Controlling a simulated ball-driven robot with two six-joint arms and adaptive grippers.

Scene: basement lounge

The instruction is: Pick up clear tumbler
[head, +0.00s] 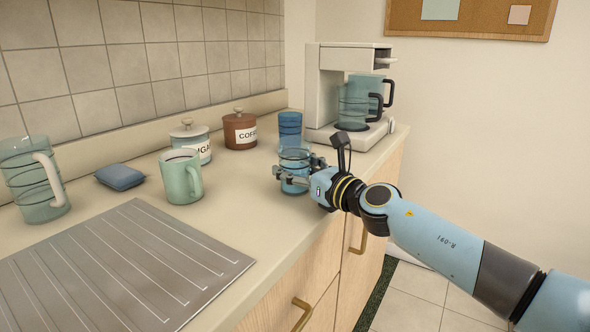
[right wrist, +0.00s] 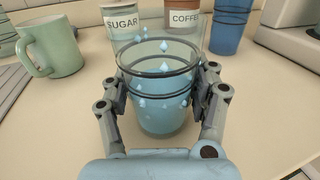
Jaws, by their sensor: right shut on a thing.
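The clear tumbler (head: 295,157) is a see-through glass with a blue tint and dark bands near its rim. It stands upright at the counter's front edge, and I cannot tell whether it is lifted off the surface. My right gripper (head: 293,178) is shut on it, with one finger on each side. In the right wrist view the tumbler (right wrist: 158,85) sits between both fingers of the gripper (right wrist: 160,100), with light blue drop marks on its wall. My left gripper is not in view.
A blue cup (head: 290,125) stands just behind the tumbler. A green mug (head: 181,178), sugar jar (head: 190,138) and coffee jar (head: 239,131) are to the left. A coffee maker (head: 330,85) is behind on the right.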

